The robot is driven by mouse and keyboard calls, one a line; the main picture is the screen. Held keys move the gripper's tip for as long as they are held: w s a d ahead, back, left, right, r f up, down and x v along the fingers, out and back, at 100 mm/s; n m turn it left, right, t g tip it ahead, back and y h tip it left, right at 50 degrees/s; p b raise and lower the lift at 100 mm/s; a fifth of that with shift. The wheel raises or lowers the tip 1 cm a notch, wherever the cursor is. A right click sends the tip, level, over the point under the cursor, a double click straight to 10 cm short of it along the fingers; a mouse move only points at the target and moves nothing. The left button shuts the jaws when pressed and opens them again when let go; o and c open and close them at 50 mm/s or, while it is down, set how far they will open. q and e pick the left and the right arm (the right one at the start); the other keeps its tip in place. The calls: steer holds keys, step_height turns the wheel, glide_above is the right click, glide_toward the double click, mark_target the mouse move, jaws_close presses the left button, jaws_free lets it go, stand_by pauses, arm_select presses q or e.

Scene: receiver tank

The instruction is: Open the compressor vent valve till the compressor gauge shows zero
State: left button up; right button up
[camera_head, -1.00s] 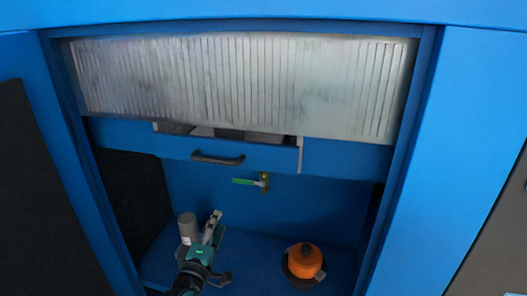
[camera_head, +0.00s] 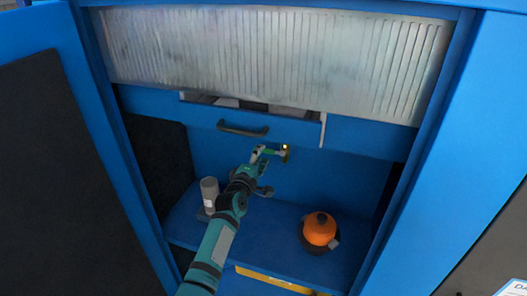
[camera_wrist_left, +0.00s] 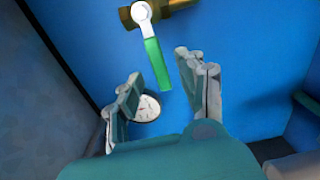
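The vent valve has a brass body (camera_head: 285,153) and a green lever, and is mounted on the blue back wall under the drawer. In the left wrist view its green handle (camera_wrist_left: 156,62) hangs down from the brass body (camera_wrist_left: 172,6). My left gripper (camera_head: 264,156) is at the valve, partly covering the handle in the head view. In the left wrist view the left gripper (camera_wrist_left: 158,72) is open, with the handle's lower end between its fingers, apparently not gripped. A round white gauge (camera_wrist_left: 147,108) is partly hidden by a finger; its reading is too small to tell. My right gripper is not in view.
A partly open blue drawer (camera_head: 203,113) with a dark handle (camera_head: 243,129) is above the valve. A grey cylinder (camera_head: 209,190) and an orange round object (camera_head: 319,229) stand on the blue shelf (camera_head: 275,235). Cabinet side walls bound the opening.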

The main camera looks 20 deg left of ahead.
mark_target(264, 152)
arm_select(q)
steer(key=shift+w, duration=1.9)
steer(key=shift+c, duration=0.3)
jaws_close()
steer(key=shift+w+d+f, duration=0.1)
steer(key=shift+f, duration=0.25)
